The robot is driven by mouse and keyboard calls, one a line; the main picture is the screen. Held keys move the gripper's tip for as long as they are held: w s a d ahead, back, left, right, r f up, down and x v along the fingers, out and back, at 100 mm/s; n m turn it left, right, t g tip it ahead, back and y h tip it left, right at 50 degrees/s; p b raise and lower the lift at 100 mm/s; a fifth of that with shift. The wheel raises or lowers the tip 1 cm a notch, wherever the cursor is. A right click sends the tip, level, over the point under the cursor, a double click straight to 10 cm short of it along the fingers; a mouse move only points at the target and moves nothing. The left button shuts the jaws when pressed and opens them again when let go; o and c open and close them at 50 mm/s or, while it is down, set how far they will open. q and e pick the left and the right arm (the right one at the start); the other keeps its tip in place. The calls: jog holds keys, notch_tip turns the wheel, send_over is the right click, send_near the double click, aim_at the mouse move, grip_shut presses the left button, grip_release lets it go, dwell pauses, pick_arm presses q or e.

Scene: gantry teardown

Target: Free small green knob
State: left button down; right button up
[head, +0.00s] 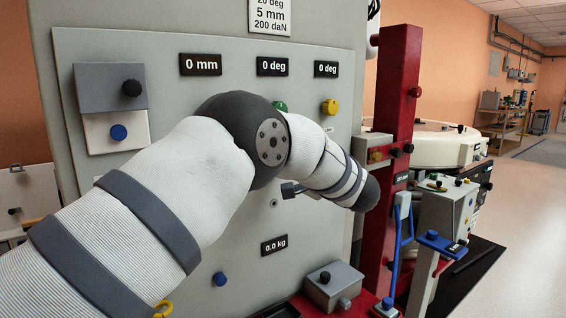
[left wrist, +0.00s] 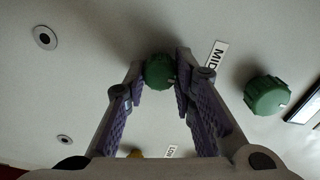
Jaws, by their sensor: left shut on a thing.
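The small green knob (left wrist: 159,71) sits on the pale panel in the left wrist view, between the tips of my left gripper (left wrist: 160,80). The purple-padded fingers are shut on its two sides. A larger green knob (left wrist: 266,95) stands to the right, apart from the fingers, past a label reading MID (left wrist: 216,54). In the head view my left arm reaches across the panel, and I cannot make out its fingers. A green knob (head: 280,106) shows just above the arm; I cannot tell which one. My right gripper is in neither view.
A yellow knob (head: 330,107) is on the panel (head: 225,95) right of the green one. A red column (head: 396,90) stands at the panel's right, near my arm's dark end. A grey box (head: 333,286) sits below. Open floor (head: 525,200) lies to the far right.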

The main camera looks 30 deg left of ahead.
pick_arm(q)
jog(key=shift+f, duration=0.1)
jog(key=c, duration=1.3)
grip_release()
jog(key=shift+c, duration=0.2)
jog(key=shift+d, duration=0.15)
jog(key=v, duration=1.2)
jog(key=shift+s, duration=0.1)
